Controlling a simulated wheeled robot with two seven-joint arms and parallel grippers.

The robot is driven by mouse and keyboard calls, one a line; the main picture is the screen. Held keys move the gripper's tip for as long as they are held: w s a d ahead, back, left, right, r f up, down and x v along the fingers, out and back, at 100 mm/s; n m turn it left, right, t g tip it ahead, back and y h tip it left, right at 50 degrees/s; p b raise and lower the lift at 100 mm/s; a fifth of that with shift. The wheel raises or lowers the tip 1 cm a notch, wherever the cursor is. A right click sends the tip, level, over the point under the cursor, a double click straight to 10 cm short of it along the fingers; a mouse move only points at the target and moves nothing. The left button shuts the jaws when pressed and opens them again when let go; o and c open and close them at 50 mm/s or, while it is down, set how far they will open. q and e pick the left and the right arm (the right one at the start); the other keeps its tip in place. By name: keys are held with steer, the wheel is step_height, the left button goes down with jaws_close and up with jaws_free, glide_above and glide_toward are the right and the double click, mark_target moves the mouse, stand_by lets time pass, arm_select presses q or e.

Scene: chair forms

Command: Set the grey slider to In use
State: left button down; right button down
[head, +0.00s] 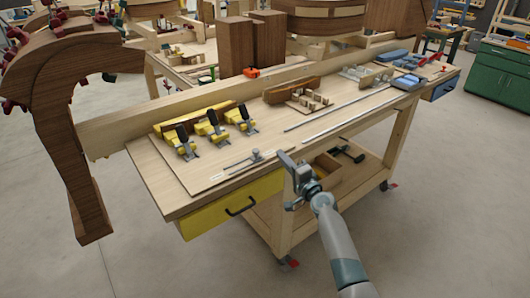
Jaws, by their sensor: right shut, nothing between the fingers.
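What looks like the grey slider (256,156) is a small grey block on a thin metal rail (238,164), on the light wooden board at the front of the workbench. It stands toward the right end of the rail. Any "In use" marking is too small to read. My right gripper (284,158) is shut and empty, just right of the slider near the bench's front edge. A small gap seems to show between them, but I cannot tell the depth. My left gripper is not in view.
Several yellow clamps with black handles (212,129) stand behind the slider on the workbench (160,178). Small wooden blocks (308,100) and long metal rails (335,115) lie to the right. A yellow drawer (230,204) is below the front edge. A curved wooden form (60,100) stands left.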

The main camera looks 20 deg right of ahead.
mark_target(265, 160)
steer(key=w, duration=0.2)
steer(key=w+a, duration=0.1)
steer(key=w, duration=0.1)
steer(key=w+b, duration=0.1)
steer(key=w, duration=0.2)
steer(key=shift+w+a+r, duration=0.1)
steer(key=shift+a+r, duration=0.05)
steer(key=shift+w+a+r, duration=0.1)
steer(key=shift+a, duration=0.15)
steer(key=shift+s+a+p, duration=0.5)
steer(key=shift+a+p, duration=0.3)
steer(key=shift+s+a+f+p, duration=0.15)
steer(key=shift+s+a+f, duration=0.05)
steer(key=shift+a, duration=0.15)
steer(key=shift+s+a+f+p, duration=0.15)
steer(key=shift+s+a, duration=0.05)
steer(key=shift+a, duration=0.15)
steer(key=shift+f, duration=0.15)
